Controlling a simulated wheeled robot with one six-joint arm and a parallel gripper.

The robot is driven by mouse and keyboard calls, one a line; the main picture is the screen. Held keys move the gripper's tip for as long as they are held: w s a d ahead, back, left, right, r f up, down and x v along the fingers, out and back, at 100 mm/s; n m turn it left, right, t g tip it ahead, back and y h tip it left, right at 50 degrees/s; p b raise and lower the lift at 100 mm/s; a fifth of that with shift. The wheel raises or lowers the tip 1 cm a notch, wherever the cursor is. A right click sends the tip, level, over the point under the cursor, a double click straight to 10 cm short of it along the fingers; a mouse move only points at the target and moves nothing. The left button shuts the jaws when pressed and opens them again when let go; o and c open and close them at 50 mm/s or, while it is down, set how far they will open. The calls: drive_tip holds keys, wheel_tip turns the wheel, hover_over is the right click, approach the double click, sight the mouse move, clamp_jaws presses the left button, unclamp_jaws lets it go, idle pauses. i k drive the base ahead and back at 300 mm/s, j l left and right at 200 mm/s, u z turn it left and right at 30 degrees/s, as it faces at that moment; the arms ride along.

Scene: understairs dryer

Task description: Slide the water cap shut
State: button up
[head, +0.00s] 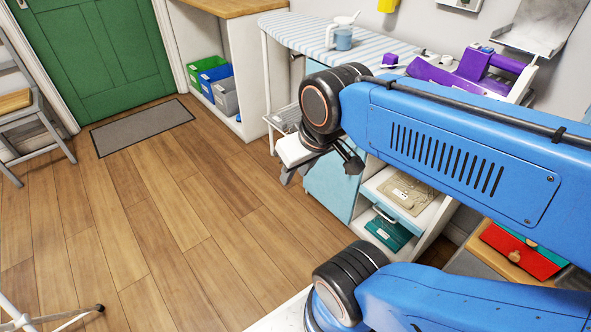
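A purple and white appliance (462,76), which looks like an iron, sits at the right end of the striped ironing board (295,30). My blue arm covers part of it. I cannot make out a water cap on it at this size. A small purple block (390,60) lies left of it on the board. My gripper (295,174) hangs below and left of the board's front edge, in front of the cabinet and well apart from the appliance. Its fingers are small and partly hidden by my wrist, so I cannot tell whether they are open.
A jug of blue water (342,38) stands on the board. A white cabinet with shelves (425,215) stands below. Coloured bins (215,82) sit under the wooden counter at the back. A chair (28,105) and a grey mat (142,126) are left. The wooden floor between is clear.

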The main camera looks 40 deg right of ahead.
sight(422, 50)
drive_tip(key=j+z, duration=0.1)
drive_tip(key=z, duration=0.35)
drive_tip(key=k+j+z, duration=0.1)
drive_tip(key=z, duration=0.4)
drive_tip(key=j+z, duration=0.1)
drive_tip(key=z, duration=0.35)
drive_tip(key=k+z, duration=0.15)
drive_tip(key=z, duration=0.3)
